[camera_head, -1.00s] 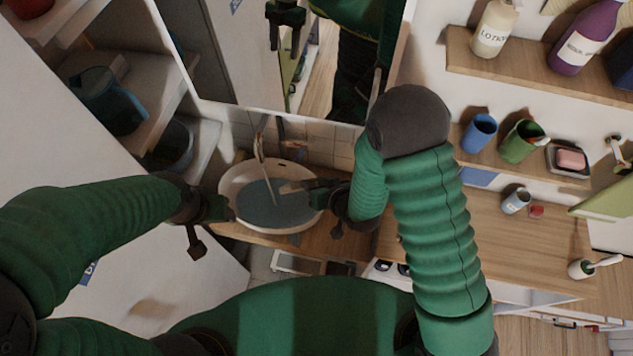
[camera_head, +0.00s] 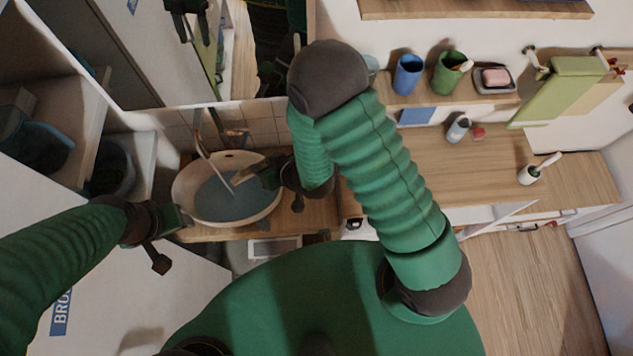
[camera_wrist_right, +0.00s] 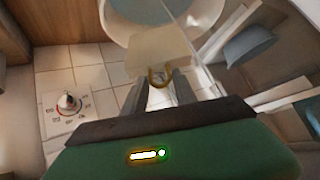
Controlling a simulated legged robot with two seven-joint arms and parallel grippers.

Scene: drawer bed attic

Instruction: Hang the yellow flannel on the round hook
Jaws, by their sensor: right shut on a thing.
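My right gripper (camera_head: 262,176) is over the sink basin. In the right wrist view its fingers (camera_wrist_right: 161,92) are shut on a small yellow loop (camera_wrist_right: 160,76). A pale tan flat piece lies just beyond the loop and looks like the yellow flannel (camera_wrist_right: 160,50); in the head view it is too small to make out clearly. Wall hooks (camera_head: 531,60) show at the upper right, far from the right gripper; which one is round I cannot tell. My left gripper (camera_head: 168,240) is left of the sink, and its finger opening is unclear.
The sink basin (camera_head: 185,208) with its tap stands below a mirror. A green towel (camera_head: 562,85) hangs at the upper right. A shelf holds a blue cup (camera_head: 408,75), a green cup (camera_head: 449,72) and a soap dish (camera_head: 493,80). The wooden counter (camera_head: 420,165) is mostly clear.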

